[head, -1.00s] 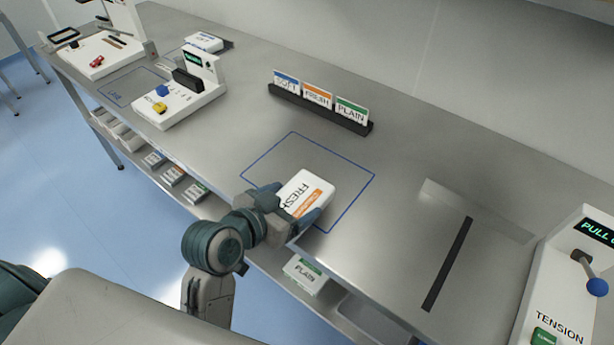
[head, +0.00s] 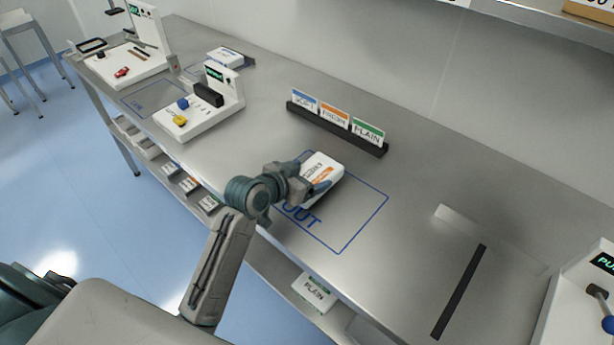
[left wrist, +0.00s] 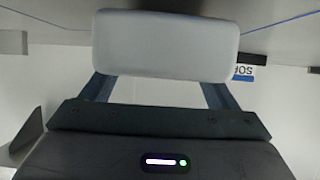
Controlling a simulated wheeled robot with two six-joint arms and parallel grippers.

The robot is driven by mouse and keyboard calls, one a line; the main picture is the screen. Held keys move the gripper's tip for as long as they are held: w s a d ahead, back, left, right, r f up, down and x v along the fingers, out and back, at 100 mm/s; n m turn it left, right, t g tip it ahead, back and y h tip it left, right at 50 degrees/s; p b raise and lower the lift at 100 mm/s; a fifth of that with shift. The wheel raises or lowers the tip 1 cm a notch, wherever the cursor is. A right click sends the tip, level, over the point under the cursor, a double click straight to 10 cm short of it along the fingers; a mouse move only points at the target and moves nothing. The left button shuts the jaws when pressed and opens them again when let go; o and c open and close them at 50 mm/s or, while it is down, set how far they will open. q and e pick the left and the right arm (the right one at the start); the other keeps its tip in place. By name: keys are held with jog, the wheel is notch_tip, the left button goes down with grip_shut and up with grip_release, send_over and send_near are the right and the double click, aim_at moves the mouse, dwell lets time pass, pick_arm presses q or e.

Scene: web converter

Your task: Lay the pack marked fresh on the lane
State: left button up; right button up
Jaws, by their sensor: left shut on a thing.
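The white pack with an orange band (head: 325,165) is in my left gripper (head: 310,175), above the back left part of the outlined OUT area. Its print is partly covered by the gripper; it read FRESH earlier. In the left wrist view the pack (left wrist: 165,45) shows as a plain pale block between the two fingers. The gripper is shut on it. A small blue-outlined area with faint lettering (head: 143,100), possibly the lane, lies at the left between two white stations. My right gripper is not in view.
A dark holder with SOFT, FRESH and PLAIN cards (head: 335,130) stands behind the OUT area (head: 345,225). A white station with blue and yellow parts (head: 195,112) stands left of my gripper. A blue-marked pack (head: 228,58) lies behind it.

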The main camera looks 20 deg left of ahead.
pick_arm(q)
jog(key=shift+f, duration=0.7)
jog(key=o, duration=0.7)
jog(key=shift+f, duration=0.2)
jog(key=o, duration=0.4)
jog(key=shift+r, duration=0.15)
